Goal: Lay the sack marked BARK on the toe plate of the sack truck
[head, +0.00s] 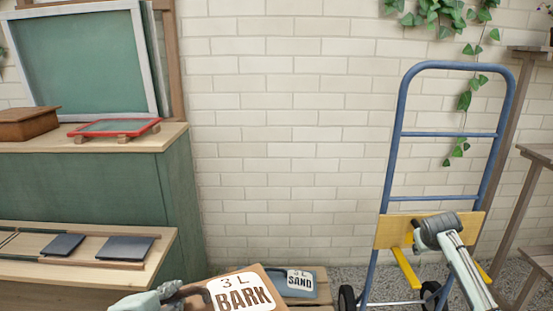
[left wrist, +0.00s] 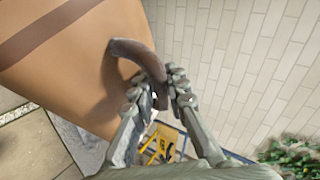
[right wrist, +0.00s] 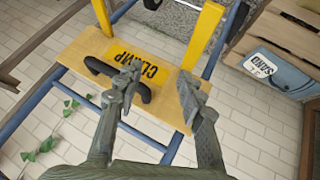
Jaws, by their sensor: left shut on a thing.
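The BARK sack (head: 240,292), tan with a white label, is at the bottom edge of the head view, partly cut off. My left gripper (head: 172,293) is shut on its dark handle; the left wrist view shows the fingers (left wrist: 158,90) closed around the handle (left wrist: 140,52) and the sack's tan side (left wrist: 70,60). The sack truck (head: 398,135) is blue and upright by the wall, right of the sack. Its yellow clamp board (right wrist: 100,48) has a dark handle. My right gripper (right wrist: 160,78) is open at that handle, fingers apart. I cannot make out the toe plate clearly.
A blue-grey SAND sack (head: 300,284) lies on wooden slats just behind the BARK sack. A green cabinet (head: 150,180) and a low bench (head: 170,260) stand left. Wooden shelving (head: 540,152) is at the right. Gravel (head: 335,272) lies between the slats and the truck.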

